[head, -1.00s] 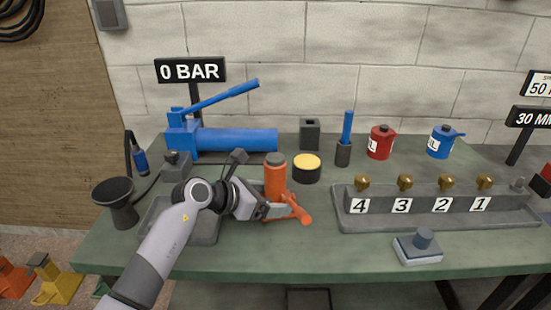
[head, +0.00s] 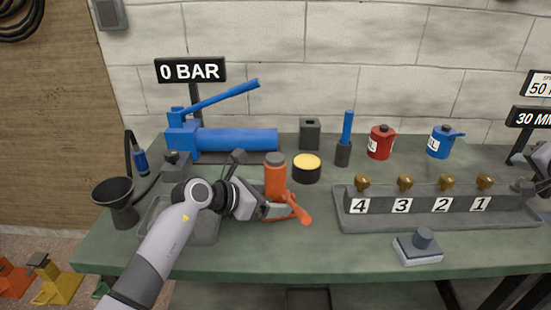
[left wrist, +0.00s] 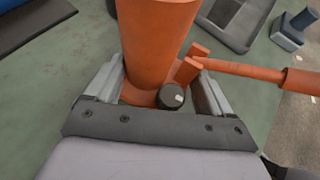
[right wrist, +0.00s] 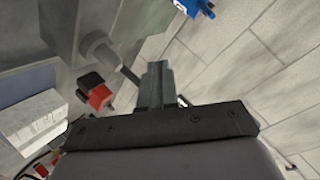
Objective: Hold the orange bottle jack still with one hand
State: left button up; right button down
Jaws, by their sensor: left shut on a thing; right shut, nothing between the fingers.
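The orange bottle jack (head: 275,176) stands upright on the green bench, with a dark grey top. Its orange handle (head: 301,211) points toward the front right. My left gripper (head: 274,210) is shut on the jack low down at its base. In the left wrist view the fingers lie on both sides of the jack's body (left wrist: 155,40), and a dark round knob (left wrist: 171,96) shows between them. My right gripper is shut and empty in the right wrist view (right wrist: 156,85). In the head view its arm shows at the right edge, away from the jack.
A grey tray (head: 205,233) lies left of the jack, partly behind my left arm. A black tin with a yellow top (head: 307,168) stands close behind right. A blue pump (head: 235,139) is behind. A numbered block (head: 420,201) and a grey stamp-like block (head: 418,249) are to the right.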

jog(key=w+a+r+n+g+y, duration=0.1)
jog(key=a+r+n+y, duration=0.2)
jog(key=a, duration=0.8)
jog(key=w+a+r+n+g+y, duration=0.15)
jog(key=a+n, duration=0.25)
jog(key=a, duration=0.7)
jog(key=w+a+r+n+g+y, duration=0.1)
jog(key=a+r+n+g+y, duration=0.2)
jog(key=a, duration=0.8)
jog(key=s+a+r+n+g, duration=0.1)
jog(key=s+a+n+g, duration=0.1)
jog(key=s+a+n, duration=0.35)
jog(key=s+a+r+n+g, duration=0.1)
jog(key=s+a+n, duration=0.1)
jog(key=a, duration=0.7)
jog(key=s+a+f+n+g+h, duration=0.1)
jog(key=s+a+n+g+h, duration=0.35)
jog(key=s, duration=0.45)
jog(key=shift+n+t+y, duration=0.3)
jog(key=shift+t, duration=0.5)
jog(key=shift+s+x, duration=0.1)
jog(key=shift+x, duration=1.55)
jog(key=shift+s+x, duration=0.15)
jog(key=shift+x, duration=1.45)
jog(key=shift+a, duration=0.15)
